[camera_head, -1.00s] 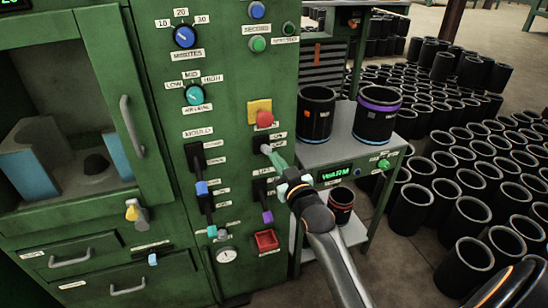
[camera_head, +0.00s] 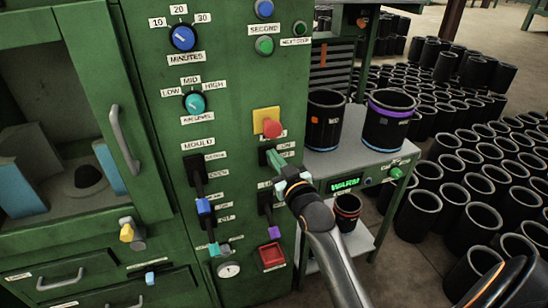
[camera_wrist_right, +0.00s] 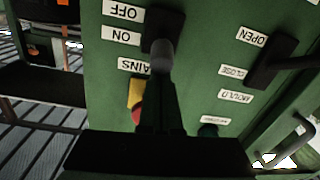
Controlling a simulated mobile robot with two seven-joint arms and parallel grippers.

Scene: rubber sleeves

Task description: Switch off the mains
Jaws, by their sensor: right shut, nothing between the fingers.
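The mains switch is on the green panel below a red button (camera_head: 272,128) on a yellow plate. Its black plate (camera_head: 265,156) is partly hidden by my right gripper (camera_head: 274,162) in the head view. In the right wrist view, its black plate (camera_wrist_right: 176,22) and grey lever end (camera_wrist_right: 162,54) show beside upside-down OFF, ON and MAINS labels. My right gripper (camera_wrist_right: 157,95) is shut and empty, its tips close to the lever. I cannot tell whether they touch it. My left gripper is not in view.
A mould lever (camera_head: 204,206) with a blue part is left of the mains switch. Another lever (camera_head: 273,232) with a purple end is below. A small table (camera_head: 335,158) with black sleeves stands to the right. Many sleeves (camera_head: 470,190) cover the floor beyond.

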